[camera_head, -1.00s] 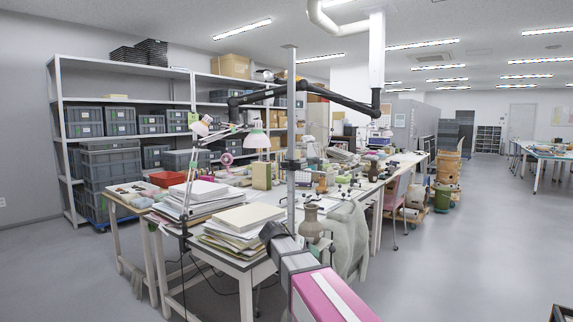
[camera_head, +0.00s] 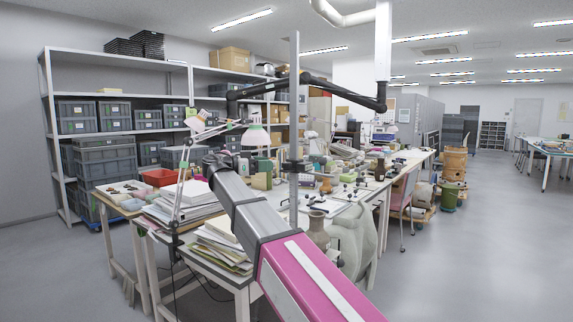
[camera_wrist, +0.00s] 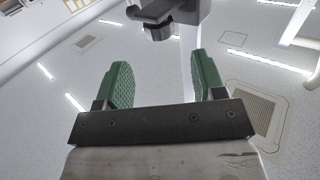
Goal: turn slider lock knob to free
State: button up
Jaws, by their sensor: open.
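A grey upright pole (camera_head: 294,90) stands at the worktable, with a dark slider clamp (camera_head: 294,166) around it at about table-top height. The lock knob is too small to make out in the head view. In the wrist view my gripper (camera_wrist: 163,78) is open, its two green padded fingers apart with nothing between them. Beyond the fingertips, at the top, is a dark bracket with a round knob-like part (camera_wrist: 158,32), apart from the fingers. I cannot tell whether it is the lock knob. In the head view my arm reaches up and left, and my gripper cannot be made out.
The worktable holds paper stacks (camera_head: 222,238), a lamp (camera_head: 256,136), a brown vessel (camera_head: 318,230) and many small items. A black jointed extraction arm (camera_head: 335,90) hangs across above. Shelves with grey crates (camera_head: 105,165) stand behind. The floor (camera_head: 460,270) at right is clear.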

aim_at(287, 163)
jog(key=x, duration=0.8)
jog(key=c, duration=0.9)
